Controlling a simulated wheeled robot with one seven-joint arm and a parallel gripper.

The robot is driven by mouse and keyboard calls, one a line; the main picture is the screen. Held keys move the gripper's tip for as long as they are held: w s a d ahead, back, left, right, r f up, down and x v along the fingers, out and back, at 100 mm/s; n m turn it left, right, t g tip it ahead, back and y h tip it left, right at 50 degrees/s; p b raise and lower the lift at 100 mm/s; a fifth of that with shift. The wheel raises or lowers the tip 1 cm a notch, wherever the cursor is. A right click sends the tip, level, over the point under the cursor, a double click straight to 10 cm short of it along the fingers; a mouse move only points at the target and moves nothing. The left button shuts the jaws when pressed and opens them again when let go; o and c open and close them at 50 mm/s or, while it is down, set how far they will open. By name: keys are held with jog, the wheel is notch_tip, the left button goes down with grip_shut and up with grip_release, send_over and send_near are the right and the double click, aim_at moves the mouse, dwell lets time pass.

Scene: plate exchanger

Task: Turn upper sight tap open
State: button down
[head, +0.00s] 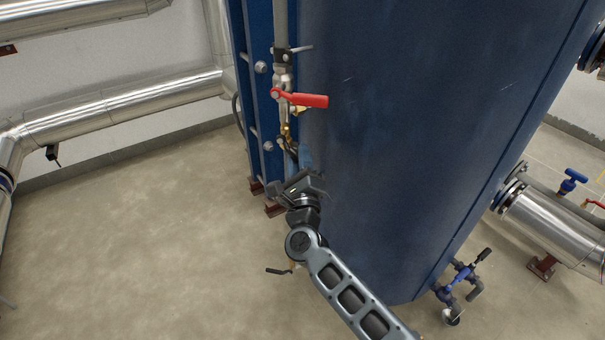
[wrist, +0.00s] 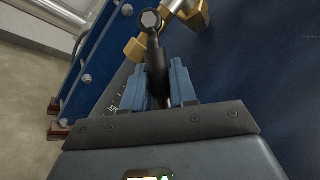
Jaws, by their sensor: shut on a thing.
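A brass sight tap (wrist: 192,16) with a dark lever (wrist: 155,50) shows at the top of the wrist view. The lever runs from a round hub with a hex nut (wrist: 150,19) down between the jaws. My gripper (wrist: 162,85) is shut on this lever, with one blue finger on each side. In the head view my gripper (head: 303,158) is beside the blue tank, just below the brass fitting (head: 287,131); it hides most of the lever there. Another small dark lever (head: 279,271) shows lower down, partly behind my arm.
A red-handled valve (head: 304,98) sits on the pipe above my gripper. The large blue tank (head: 410,130) is close on the right, and a blue bolted frame (head: 257,90) stands on the left. The floor (head: 140,240) to the left is clear.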

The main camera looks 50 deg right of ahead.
jog(key=w+m+g+h+b, duration=0.1)
jog(key=m+b, duration=0.3)
jog(key=b, duration=0.1)
jog(key=w+a+f+m+g+h+b, duration=0.1)
jog(key=m+g+h+b, duration=0.1)
jog(key=m+b, duration=0.3)
jog(key=w+a+f+m+g+h+b, duration=0.1)
jog(key=w+m+h+b, duration=0.1)
jog(key=m+b, duration=0.2)
jog(key=shift+a+f+b, duration=0.1)
jog(key=shift+f+b, duration=0.05)
jog(key=shift+b, duration=0.85)
jog(key=shift+m, duration=0.3)
jog(key=c, duration=1)
grip_release()
jog(key=p+v, duration=0.1)
jog(key=v, duration=0.6)
jog(key=shift+s+a, duration=0.15)
jog(key=shift+a, duration=0.25)
